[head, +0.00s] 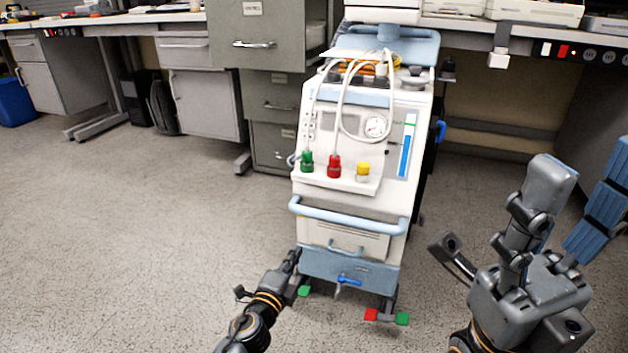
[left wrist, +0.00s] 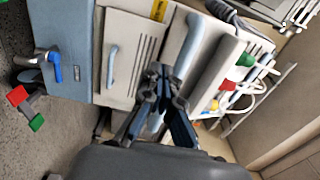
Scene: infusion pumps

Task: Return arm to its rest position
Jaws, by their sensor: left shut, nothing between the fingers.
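My left gripper (head: 291,260) is shut and empty, low at the left front edge of a white and blue medical cart (head: 350,243). In the left wrist view my left gripper's fingers (left wrist: 162,92) are together in front of the cart's drawer and blue handle bar, with nothing between them. I cannot tell whether they touch the cart. My left arm (head: 255,318) comes in from the bottom. My right gripper (head: 588,165) is raised at the right of the head view, with its fingers apart and nothing seen between them. One finger is partly cut off by the picture edge.
The cart has green, red and yellow fittings, white hoses, a gauge and a blue handle bar (head: 348,217). Coloured pedals (head: 371,314) and a blue valve (head: 348,281) sit low in front. Cabinets (head: 272,100) and desks stand behind. The floor (head: 120,230) at left is clear.

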